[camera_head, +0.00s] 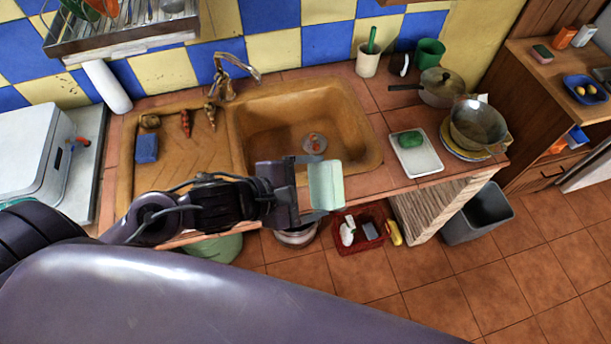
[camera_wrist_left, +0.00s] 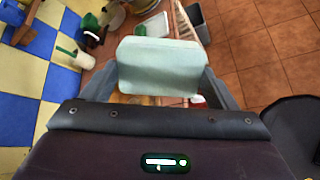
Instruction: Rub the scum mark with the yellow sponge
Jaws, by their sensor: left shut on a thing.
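My left gripper (camera_head: 308,186) is shut on a pale green, flat block (camera_head: 327,184), held above the front edge of the sink counter. In the left wrist view the block (camera_wrist_left: 162,66) stands between the fingers and looks pale, with rounded corners. A small yellow thing (camera_head: 394,233), perhaps a sponge, is low down beside a red basket. The brown sink basin (camera_head: 280,108) has a round grey drain with an orange spot (camera_head: 314,143). I cannot make out a clear scum mark. My right gripper is not in view.
A blue sponge (camera_head: 146,148) and several small items lie on the drainboard (camera_head: 178,165). A faucet (camera_head: 230,72) stands behind the basin. A white tray with a green thing (camera_head: 410,139), a pot (camera_head: 440,88) and a pan (camera_head: 478,124) are at right. The red basket (camera_head: 362,240) is below.

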